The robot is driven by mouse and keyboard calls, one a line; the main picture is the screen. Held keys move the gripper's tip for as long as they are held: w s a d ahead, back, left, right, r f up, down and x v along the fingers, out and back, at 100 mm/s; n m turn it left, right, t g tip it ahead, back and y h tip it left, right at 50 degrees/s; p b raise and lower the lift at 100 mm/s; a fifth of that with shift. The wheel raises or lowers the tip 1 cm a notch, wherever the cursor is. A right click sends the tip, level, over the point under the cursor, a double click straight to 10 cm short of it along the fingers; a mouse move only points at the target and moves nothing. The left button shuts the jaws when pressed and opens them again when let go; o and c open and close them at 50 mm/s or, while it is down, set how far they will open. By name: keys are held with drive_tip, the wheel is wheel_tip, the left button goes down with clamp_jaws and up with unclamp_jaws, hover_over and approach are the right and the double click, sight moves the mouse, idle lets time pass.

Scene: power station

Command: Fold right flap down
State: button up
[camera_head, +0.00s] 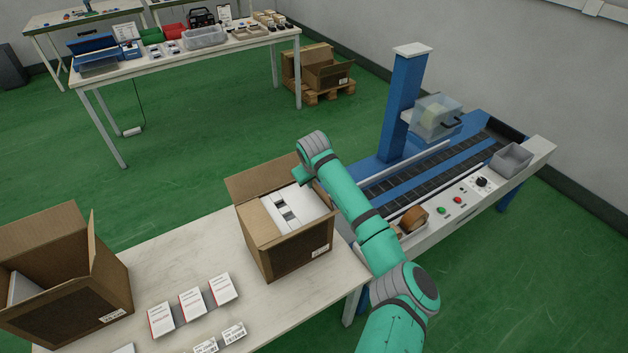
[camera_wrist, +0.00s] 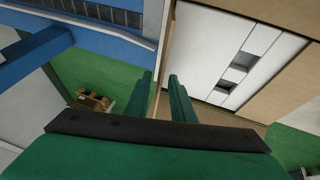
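An open cardboard box (camera_head: 262,243) stands on the white table with white packs (camera_head: 296,208) inside. Its back flap (camera_head: 262,176) stands up; my arm hides the box's right side in the head view. In the wrist view, a narrow brown cardboard strip (camera_wrist: 166,45), apparently the right flap or right edge seen edge-on, runs between my fingers. The white packs (camera_wrist: 213,50) lie right of it. My gripper (camera_wrist: 162,82) is open, one finger on each side of the strip. I cannot tell whether they touch it. My arm mostly hides the gripper in the head view.
Another open box (camera_head: 70,290) stands at the table's left, with several small white cartons (camera_head: 191,304) and labels between the boxes. A conveyor (camera_head: 420,190) with a blue post (camera_head: 402,105) lies to the right.

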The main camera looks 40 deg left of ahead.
clamp_jaws()
idle(1.5)
